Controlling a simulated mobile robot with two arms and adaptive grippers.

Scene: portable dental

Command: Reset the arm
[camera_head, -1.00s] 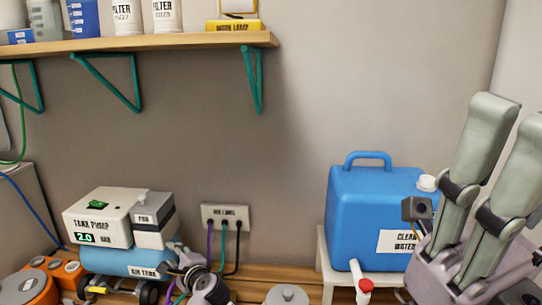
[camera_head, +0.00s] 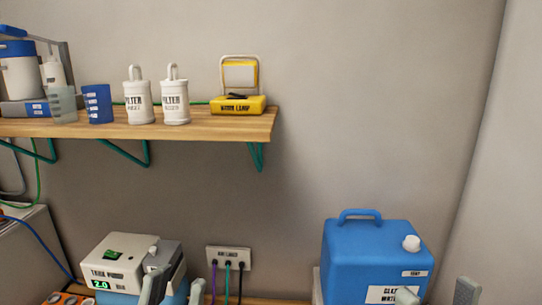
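My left gripper (camera_head: 176,288) shows at the bottom edge, in front of the tank pump (camera_head: 108,262). Its two grey fingertips point up and stand apart, with no object seen between them. My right gripper (camera_head: 437,294) is at the bottom right, near the blue clean water canister (camera_head: 365,252). Its two grey fingertips are apart, and one overlaps the canister's label. Both arms and the lower parts of both grippers are below the picture.
A wooden wall shelf (camera_head: 200,122) holds a yellow work lamp (camera_head: 238,104), two white filters (camera_head: 174,102) and a blue cup (camera_head: 98,104). A socket plate (camera_head: 228,257) with several cables is on the wall. The wall at right is bare.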

